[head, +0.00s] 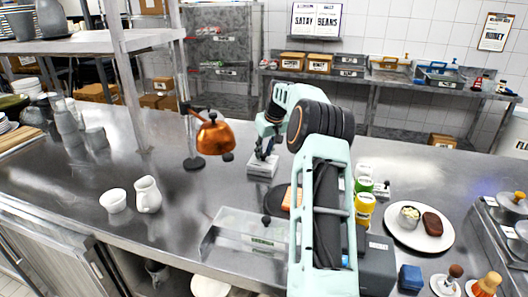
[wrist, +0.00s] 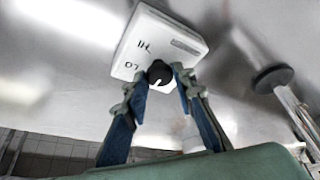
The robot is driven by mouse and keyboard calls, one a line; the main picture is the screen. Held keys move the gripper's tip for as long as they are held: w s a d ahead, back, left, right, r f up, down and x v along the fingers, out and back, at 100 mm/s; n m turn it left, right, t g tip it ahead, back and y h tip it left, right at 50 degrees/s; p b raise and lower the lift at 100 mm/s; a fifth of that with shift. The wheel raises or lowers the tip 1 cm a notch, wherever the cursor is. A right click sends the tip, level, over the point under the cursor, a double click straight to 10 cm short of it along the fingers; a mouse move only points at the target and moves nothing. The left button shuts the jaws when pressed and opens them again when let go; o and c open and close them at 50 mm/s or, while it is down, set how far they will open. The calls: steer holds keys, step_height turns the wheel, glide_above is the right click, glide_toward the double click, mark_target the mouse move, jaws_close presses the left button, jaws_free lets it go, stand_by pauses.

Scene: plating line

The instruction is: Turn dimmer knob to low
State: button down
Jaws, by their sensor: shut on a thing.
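The dimmer is a white box (wrist: 152,35) with a black round knob (wrist: 160,71) on its face. Markings that look like HI and LO show upside down on the box, left of the knob. A pale mark shows at the knob's lower edge; its exact setting is hard to read. My gripper (wrist: 168,76) has its blue fingers closed around the knob, one on each side. In the head view, my gripper (head: 265,153) is on the dimmer box (head: 262,166) on the steel counter, and the knob is hidden there.
A copper heat lamp (head: 214,137) stands left of the dimmer. A clear bin (head: 235,238), yellow bottle (head: 364,208) and plate with food (head: 419,243) are nearer.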

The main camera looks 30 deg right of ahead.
steer(key=shift+m, duration=0.3)
steer(key=m, duration=0.1)
steer(key=m+h, duration=0.2)
steer(key=m, duration=0.1)
steer(key=shift+a+g, duration=0.25)
steer(key=shift+g, duration=0.05)
steer(key=shift+w+m+g+h+p, duration=0.1)
steer(key=shift+m+g+h+p, duration=0.3)
steer(key=shift+m, duration=0.65)
steer(key=shift+w+m+g+h+p, duration=0.15)
steer(key=shift+m+p, duration=0.35)
steer(key=shift+m, duration=0.55)
steer(key=shift+s, duration=0.1)
steer(key=c, duration=1.6)
jaws_free()
steer(key=v, duration=1.2)
steer(key=shift+c, duration=0.3)
